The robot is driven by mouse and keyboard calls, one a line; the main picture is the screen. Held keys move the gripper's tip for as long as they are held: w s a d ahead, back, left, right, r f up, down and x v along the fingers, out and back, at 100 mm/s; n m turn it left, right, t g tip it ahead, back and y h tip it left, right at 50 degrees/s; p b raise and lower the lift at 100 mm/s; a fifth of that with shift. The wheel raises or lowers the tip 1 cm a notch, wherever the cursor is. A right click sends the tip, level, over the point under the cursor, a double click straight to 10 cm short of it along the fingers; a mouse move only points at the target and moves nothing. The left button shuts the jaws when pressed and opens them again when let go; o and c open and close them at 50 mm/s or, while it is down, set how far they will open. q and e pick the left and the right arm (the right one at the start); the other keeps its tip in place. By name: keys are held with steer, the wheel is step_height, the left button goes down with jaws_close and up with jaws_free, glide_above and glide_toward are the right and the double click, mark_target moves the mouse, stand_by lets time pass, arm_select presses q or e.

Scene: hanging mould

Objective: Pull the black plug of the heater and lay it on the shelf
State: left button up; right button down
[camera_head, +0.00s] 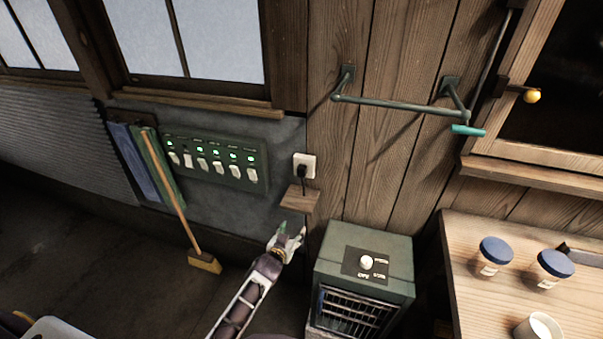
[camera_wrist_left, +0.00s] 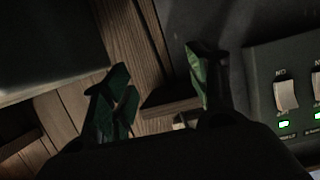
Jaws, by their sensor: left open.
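The black plug (camera_head: 303,170) sits in a white wall socket (camera_head: 311,160), with its dark cord hanging below it. A small wooden shelf (camera_head: 299,199) is on the wall just under the socket. The green heater (camera_head: 368,247) stands on the floor to the lower right. My left gripper (camera_head: 290,232) is open and empty, just below the shelf in the picture. In the left wrist view its two green-padded fingers (camera_wrist_left: 158,88) are spread wide, with a wooden ledge, likely the shelf (camera_wrist_left: 168,107), beyond them. The plug cannot be made out there. My right gripper is not in view.
A switch panel (camera_head: 216,161) with green lights is left of the socket. A broom (camera_head: 176,205) and cloths hang further left. A wall rail (camera_head: 400,103) is upper right. A wooden table (camera_head: 470,235) with blue-lidded jars (camera_head: 494,255) stands at right.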

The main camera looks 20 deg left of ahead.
mark_target(300, 174)
arm_select(q)
steer(key=w+r+t, duration=0.2)
steer(key=r, duration=0.7)
steer(key=w+r+t+b, duration=0.1)
steer(key=w+r, duration=0.1)
steer(key=r, duration=0.7)
steer(key=shift+a+r+n+t, duration=0.2)
steer(key=shift+a+n+t, duration=0.1)
steer(key=shift+t, duration=0.1)
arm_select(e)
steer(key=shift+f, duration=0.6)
arm_select(q)
steer(key=shift+w, duration=0.15)
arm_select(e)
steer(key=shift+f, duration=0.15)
arm_select(q)
steer(key=shift+w+d+b, duration=0.15)
steer(key=shift+w+b, duration=1.1)
steer(key=shift+w, duration=1.25)
steer(key=shift+w+b, duration=0.4)
steer(key=shift+w, duration=1.4)
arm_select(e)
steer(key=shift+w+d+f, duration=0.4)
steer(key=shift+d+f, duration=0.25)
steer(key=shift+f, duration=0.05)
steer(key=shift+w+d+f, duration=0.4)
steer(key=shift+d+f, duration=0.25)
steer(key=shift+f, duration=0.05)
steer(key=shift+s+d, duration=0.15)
